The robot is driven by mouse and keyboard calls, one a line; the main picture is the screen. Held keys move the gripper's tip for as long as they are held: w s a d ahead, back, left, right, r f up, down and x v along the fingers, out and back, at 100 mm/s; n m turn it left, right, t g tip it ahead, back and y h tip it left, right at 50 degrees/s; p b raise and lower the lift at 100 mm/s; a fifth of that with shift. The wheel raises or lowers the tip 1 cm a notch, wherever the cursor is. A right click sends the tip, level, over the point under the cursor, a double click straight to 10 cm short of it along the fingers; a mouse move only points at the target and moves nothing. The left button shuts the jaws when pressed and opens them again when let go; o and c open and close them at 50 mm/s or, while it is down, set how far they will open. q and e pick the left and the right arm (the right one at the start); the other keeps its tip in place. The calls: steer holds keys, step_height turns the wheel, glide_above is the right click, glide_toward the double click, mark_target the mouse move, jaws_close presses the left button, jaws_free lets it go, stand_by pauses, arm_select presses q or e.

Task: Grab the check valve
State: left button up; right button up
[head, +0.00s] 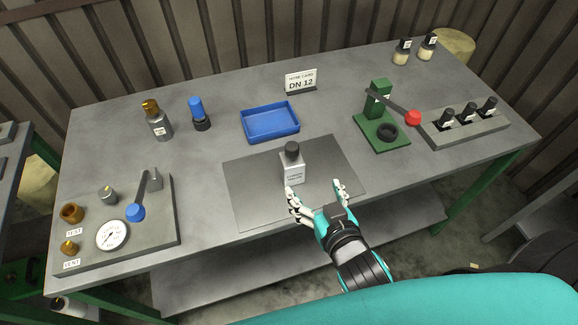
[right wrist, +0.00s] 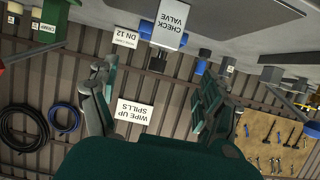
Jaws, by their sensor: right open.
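The check valve (head: 292,170) is a pale grey block with a label and a dark round top. It stands upright on the dark grey mat (head: 245,200) in the middle of the bench. In the right wrist view, which looks upside down, its CHECK VALVE label (right wrist: 172,18) shows at the top, beyond the fingers. My right gripper (head: 316,189) is open at the mat's front edge, just in front of the valve and slightly right of it. Nothing shows between its fingers, and they look apart from the valve. My left gripper is not in view.
A blue tray (head: 270,138) lies behind the mat, with a DN 12 card (head: 300,82) farther back. A green press (head: 382,130) with a red-knobbed lever stands right. A gauge panel (head: 155,238) is left. Two fittings (head: 158,122) (head: 199,112) stand back left.

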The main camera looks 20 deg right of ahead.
mark_target(293, 160)
steer(key=p+x, duration=0.1)
steer(key=x, duration=0.9)
steer(key=shift+p, duration=0.4)
steer(key=x, duration=0.1)
steer(key=p+x, duration=0.1)
steer(key=x, duration=0.2)
steer(key=shift+w+a+f, duration=0.2)
steer(key=shift+w+a, duration=0.15)
steer(key=shift+w+f, duration=0.15)
jaws_close()
